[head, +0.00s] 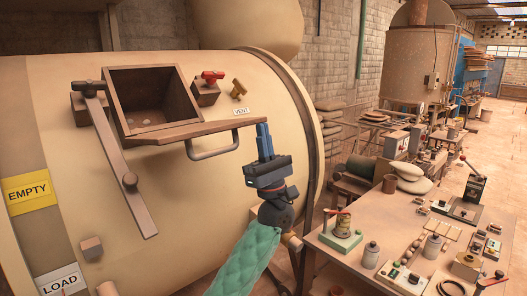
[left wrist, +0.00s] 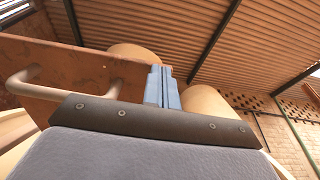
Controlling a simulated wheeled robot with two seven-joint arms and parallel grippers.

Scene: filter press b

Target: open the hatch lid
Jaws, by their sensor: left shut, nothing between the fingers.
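The hatch (head: 148,100) is a dark square frame on the cream drum, and its inside shows. The hatch lid (head: 190,132) stands out from the frame's lower edge, seen nearly edge-on, tilted outward. Its pale bar handle (head: 213,151) hangs on the side facing down. In the left wrist view, the lid (left wrist: 85,65) and handle (left wrist: 60,85) are left of the fingers (left wrist: 162,88); touching cannot be told. My right gripper is out of view.
A long latch bar (head: 120,165) hangs down left of the hatch. A cluttered workbench (head: 390,235) stands at the right.

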